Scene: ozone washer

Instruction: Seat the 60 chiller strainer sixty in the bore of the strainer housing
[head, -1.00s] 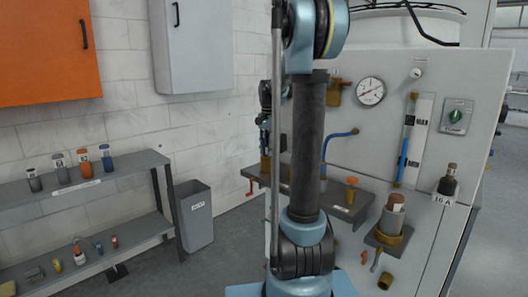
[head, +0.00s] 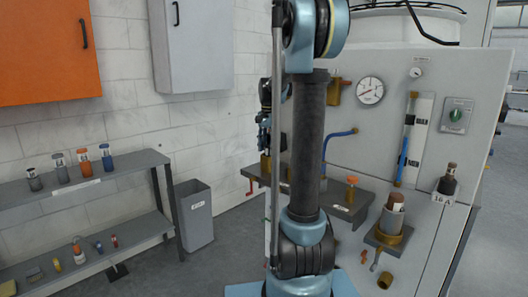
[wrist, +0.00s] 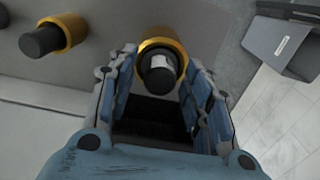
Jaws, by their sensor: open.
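In the wrist view a dark cylinder with a white label (wrist: 158,75), likely the strainer, stands in a brass ring (wrist: 162,45), which looks like the strainer housing. The label is too small to read, and I cannot tell how deep the cylinder sits. My gripper (wrist: 160,100) is open, its blue-padded fingers on either side of the cylinder with gaps visible. In the head view my gripper (head: 264,135) shows partly behind my arm, above a brass fitting (head: 265,165) on the grey bench.
A second brass fitting with a dark cylinder (wrist: 45,40) stands at left in the wrist view. A grey bin (head: 195,215) and a shelf (head: 90,190) with several cartridges stand left.

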